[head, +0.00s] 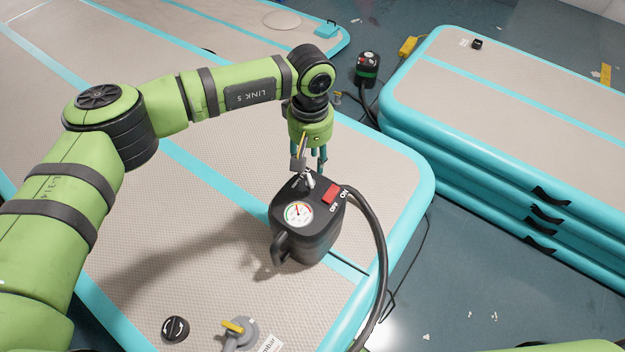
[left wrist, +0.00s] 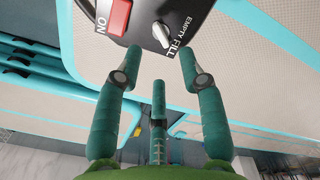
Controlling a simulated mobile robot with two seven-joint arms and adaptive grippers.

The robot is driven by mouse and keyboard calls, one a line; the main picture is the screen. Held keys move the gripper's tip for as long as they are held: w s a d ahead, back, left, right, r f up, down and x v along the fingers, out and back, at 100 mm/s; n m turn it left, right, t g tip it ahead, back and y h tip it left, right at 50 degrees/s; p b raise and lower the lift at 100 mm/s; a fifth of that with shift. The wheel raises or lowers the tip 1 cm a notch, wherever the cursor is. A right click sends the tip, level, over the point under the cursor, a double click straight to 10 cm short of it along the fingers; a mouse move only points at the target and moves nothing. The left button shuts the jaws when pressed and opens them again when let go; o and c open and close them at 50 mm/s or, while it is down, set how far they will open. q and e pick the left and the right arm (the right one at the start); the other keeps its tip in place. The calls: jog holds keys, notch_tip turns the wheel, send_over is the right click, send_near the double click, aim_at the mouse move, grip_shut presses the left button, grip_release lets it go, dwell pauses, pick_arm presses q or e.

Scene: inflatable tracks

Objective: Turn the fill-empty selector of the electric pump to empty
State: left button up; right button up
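The electric pump (head: 318,240) is black and stands upright on the inflatable track, with a gauge and a red on-off switch (head: 331,194) on top. Its white fill-empty selector (head: 309,180) is at the top's far edge; in the left wrist view the selector (left wrist: 161,34) lies slanted, one end near the word FILL. EMPTY is printed beside FILL. My left gripper (head: 312,168) hangs just above and behind the selector. In the left wrist view, its green fingers (left wrist: 160,62) are spread, with the selector beyond the tips and nothing between them. My right gripper is out of view.
A black hose (head: 376,240) curves from the pump down over the track's right edge. A grey valve with a yellow tab (head: 240,332) and a black cap (head: 175,328) lie in front. Stacked tracks (head: 500,130) stand at right; a second pump (head: 367,68) is behind.

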aim_at(312, 178)
pick_arm(q)
jog(key=shift+d+f, duration=0.1)
jog(key=shift+f, duration=0.4)
notch_tip(312, 178, down, 6)
jog(key=shift+w+r+p, duration=0.1)
jog(key=shift+r+p, duration=0.15)
jog(key=shift+p, duration=0.75)
jog(key=shift+f, duration=0.3)
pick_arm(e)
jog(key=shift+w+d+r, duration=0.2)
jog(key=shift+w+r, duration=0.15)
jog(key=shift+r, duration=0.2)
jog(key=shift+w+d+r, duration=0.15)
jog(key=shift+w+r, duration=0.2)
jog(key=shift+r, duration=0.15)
pick_arm(q)
grip_shut()
